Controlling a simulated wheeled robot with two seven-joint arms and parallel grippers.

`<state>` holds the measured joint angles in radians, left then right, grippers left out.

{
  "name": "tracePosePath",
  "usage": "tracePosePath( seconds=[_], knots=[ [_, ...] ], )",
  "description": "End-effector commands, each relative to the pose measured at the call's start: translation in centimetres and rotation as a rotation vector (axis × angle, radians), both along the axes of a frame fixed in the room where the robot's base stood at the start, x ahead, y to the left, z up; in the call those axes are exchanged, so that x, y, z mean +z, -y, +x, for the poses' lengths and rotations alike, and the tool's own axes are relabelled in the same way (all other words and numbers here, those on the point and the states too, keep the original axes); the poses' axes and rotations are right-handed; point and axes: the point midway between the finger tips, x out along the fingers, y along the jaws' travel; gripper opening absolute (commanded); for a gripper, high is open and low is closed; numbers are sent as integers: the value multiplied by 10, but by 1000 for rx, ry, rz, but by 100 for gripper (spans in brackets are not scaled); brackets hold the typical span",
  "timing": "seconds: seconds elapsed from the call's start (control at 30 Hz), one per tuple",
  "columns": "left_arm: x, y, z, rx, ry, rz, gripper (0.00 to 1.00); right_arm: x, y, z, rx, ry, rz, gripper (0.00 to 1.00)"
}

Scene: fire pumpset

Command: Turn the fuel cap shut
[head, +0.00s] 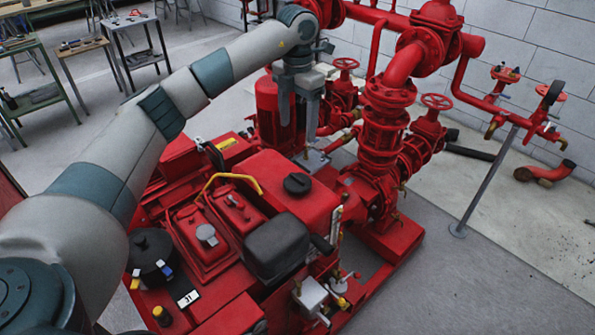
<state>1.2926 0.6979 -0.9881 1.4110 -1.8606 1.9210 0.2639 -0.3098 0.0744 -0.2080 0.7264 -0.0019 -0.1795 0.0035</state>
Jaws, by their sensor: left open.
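The fuel cap (297,184) is a round black cap on top of the red fuel tank (275,190), near the middle of the head view. It appears seated on the tank; the picture is too small to tell how far it is turned. My left gripper (299,122) points down, above and behind the cap in the picture, with its fingers apart. It is clear of the cap and seems to hold nothing. My right gripper is not in view.
A red engine with a yellow pipe (232,178) and a black box (276,248) stands in front and left of the tank. Red valves and pipework (390,120) rise close at right. Worktables (135,45) stand at the back left. The floor at lower right is clear.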

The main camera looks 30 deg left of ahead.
Motion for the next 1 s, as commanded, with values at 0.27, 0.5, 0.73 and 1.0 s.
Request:
tracePosePath(
  seconds=[0.27, 0.5, 0.73, 1.0],
  knots=[
    [-29, 0, -1, 0, -4, 0, 66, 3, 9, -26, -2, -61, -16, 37],
    [-68, 0, -1, 0, -5, 1, 66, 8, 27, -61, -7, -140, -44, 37],
    [-110, 1, -2, -1, -4, -1, 66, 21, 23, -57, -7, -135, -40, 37],
    [-151, 0, -1, 0, -2, 0, 66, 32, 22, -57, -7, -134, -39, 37]
  ],
)
